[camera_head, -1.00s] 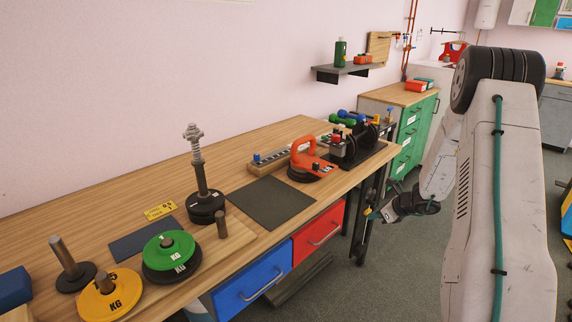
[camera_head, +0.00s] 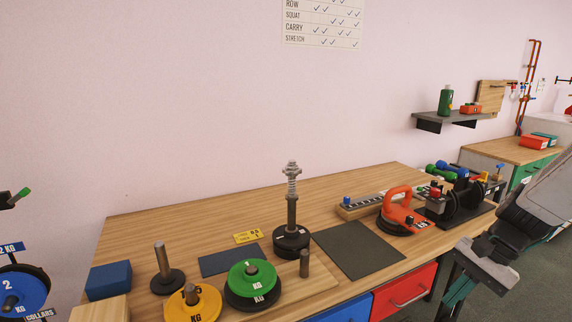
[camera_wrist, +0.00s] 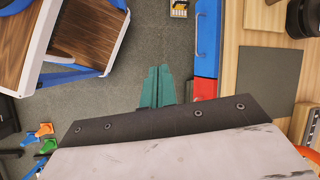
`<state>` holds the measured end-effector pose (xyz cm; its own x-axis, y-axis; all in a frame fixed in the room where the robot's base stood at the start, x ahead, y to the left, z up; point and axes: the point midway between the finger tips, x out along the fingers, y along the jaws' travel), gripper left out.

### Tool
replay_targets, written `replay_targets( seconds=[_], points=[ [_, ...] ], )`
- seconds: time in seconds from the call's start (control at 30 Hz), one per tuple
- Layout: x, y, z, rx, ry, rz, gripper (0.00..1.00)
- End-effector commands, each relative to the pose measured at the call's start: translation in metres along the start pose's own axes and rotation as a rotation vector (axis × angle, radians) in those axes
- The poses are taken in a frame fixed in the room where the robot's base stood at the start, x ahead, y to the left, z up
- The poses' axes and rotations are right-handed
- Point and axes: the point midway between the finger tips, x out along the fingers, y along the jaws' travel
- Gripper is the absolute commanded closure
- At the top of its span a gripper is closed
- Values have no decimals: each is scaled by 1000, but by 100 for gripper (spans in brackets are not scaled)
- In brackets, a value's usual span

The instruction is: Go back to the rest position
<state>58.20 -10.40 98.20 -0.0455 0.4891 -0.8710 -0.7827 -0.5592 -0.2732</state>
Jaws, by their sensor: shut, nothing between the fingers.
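My gripper (camera_head: 458,291) is at the lower right of the head view, in front of the workbench's right end and apart from everything. In the wrist view its two teal fingers (camera_wrist: 157,88) lie side by side over the grey floor, shut and empty. On the bench (camera_head: 330,186) a green plate (camera_head: 236,283) lies on a black plate (camera_head: 263,300). A yellow plate (camera_head: 205,306) lies around a peg to their left. A black plate (camera_head: 291,252) sits at the foot of an upright metal post (camera_head: 292,212).
A red drawer (camera_head: 405,289) and a blue drawer (camera_head: 345,310) front the bench. An orange-handled suction tool (camera_head: 397,205) stands near its right end. In the wrist view, a blue-framed wooden stand (camera_wrist: 87,30) is at upper left.

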Motion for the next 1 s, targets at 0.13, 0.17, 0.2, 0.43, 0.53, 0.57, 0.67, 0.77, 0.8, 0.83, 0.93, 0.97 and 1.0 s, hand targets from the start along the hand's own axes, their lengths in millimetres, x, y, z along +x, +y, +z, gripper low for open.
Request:
replay_targets(
  seconds=[0.13,0.17,0.2,0.43,0.53,0.57,0.67,0.77,0.8,0.83,0.93,0.97,1.0],
  points=[
    [-17,14,62,-255,47,152,100],
    [-20,17,72,-301,58,181,100],
    [-23,22,85,-361,73,219,100],
    [-42,52,146,-650,194,399,100],
    [-49,59,164,-740,260,437,100],
    [-50,60,169,-764,280,442,100],
    [-54,60,183,-825,334,432,100],
    [-59,57,192,-867,370,416,100],
    [-60,56,195,-880,378,412,100],
    [-60,55,196,-888,382,410,100],
    [-60,54,198,-894,383,409,100],
    [-60,54,198,-894,383,409,100],
    [-60,54,198,-894,383,409,100]
  ],
)
